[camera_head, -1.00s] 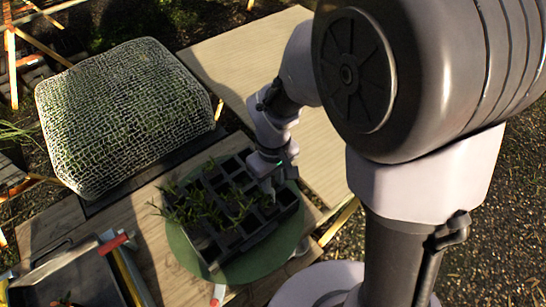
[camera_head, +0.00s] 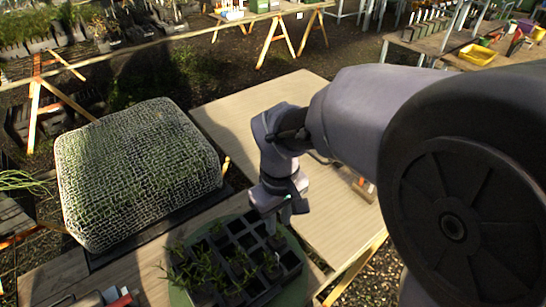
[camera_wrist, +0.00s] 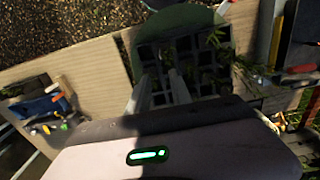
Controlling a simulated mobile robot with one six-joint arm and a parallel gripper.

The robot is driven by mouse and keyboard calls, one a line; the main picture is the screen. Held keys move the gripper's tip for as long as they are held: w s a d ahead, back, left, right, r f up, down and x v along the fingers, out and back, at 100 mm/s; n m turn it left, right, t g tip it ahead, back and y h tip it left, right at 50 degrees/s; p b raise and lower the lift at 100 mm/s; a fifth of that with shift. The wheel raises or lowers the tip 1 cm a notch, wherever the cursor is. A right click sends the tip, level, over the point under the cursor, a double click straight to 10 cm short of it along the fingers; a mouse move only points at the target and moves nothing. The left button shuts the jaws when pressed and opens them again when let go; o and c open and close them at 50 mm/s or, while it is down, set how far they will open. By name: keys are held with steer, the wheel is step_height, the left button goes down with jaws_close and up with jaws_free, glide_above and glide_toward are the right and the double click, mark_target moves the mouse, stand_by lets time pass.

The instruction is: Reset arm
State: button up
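My gripper (camera_head: 283,220) points down over the far part of a black cell tray (camera_head: 235,285) in the head view. The tray sits on a round green turntable or mat (camera_head: 297,291); several cells hold green seedlings (camera_head: 200,268) and others look empty. In the wrist view, two pale fingers of my gripper (camera_wrist: 160,90) stand apart with nothing visible between them, over the tray (camera_wrist: 205,80). The wrist housing with a green light hides the lower part of that view. Whether the fingertips touch the tray cannot be told.
A mesh-covered mound (camera_head: 135,175) stands left of the tray. A pale board (camera_head: 225,125) lies behind it, with small tools (camera_head: 362,188) at its right. Benches with plants (camera_head: 45,22) and a yellow tray (camera_head: 476,54) stand farther back. Tools (camera_wrist: 50,115) also show in the wrist view.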

steer(key=s+d+m+t+y+b, duration=0.2)
steer(key=s+d+m+t+b, duration=0.3)
steer(key=s+m+b, duration=0.6)
steer(key=shift+s+d+r+t, duration=0.15)
steer(key=shift+d+r+t, duration=0.2)
steer(key=shift+d, duration=0.5)
